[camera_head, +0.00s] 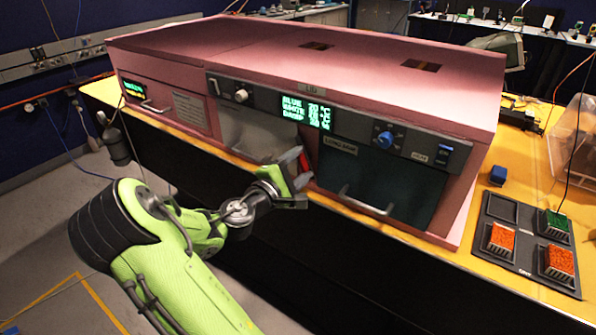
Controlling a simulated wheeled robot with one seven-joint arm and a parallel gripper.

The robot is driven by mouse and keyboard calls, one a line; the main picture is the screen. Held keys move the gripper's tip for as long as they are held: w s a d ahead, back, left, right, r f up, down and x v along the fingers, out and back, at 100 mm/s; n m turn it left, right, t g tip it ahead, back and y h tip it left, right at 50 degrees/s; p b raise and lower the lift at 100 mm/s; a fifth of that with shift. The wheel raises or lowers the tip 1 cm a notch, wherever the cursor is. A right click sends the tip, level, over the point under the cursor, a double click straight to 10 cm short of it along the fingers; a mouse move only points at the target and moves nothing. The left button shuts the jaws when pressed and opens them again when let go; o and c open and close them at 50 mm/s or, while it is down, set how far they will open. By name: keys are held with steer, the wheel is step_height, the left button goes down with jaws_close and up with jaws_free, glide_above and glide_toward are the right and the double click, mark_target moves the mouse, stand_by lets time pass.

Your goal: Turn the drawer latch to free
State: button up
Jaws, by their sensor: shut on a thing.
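The pink foam enclosure (240,40) stands on a yellow-edged bench. Its front has a middle panel (245,130) of pale clear material and a dark right panel (375,180) with a bar handle (365,205). My gripper (297,168) is at the front, by the strip between these two panels. It is shut on a small red piece (303,162), which looks like the drawer latch. The fingers hide much of that piece, so its turn angle cannot be told. Both panels look closed.
A blue block (498,175) and a dark tray (497,207) with orange and green blocks lie at right. A clear bin (575,140) stands behind.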

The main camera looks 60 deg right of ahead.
steer(key=m+b, duration=0.2)
steer(key=m, duration=0.2)
steer(key=shift+f+m+b, duration=0.25)
steer(key=shift+m+b, duration=0.15)
stand_by(0.4)
steer(key=o, duration=1.1)
steer(key=shift+r, duration=0.1)
steer(key=shift+c, duration=0.2)
steer(key=w+a+p, duration=0.2)
steer(key=a, duration=1.3)
steer(key=shift+w+a, duration=0.2)
steer(key=shift+a, duration=0.15)
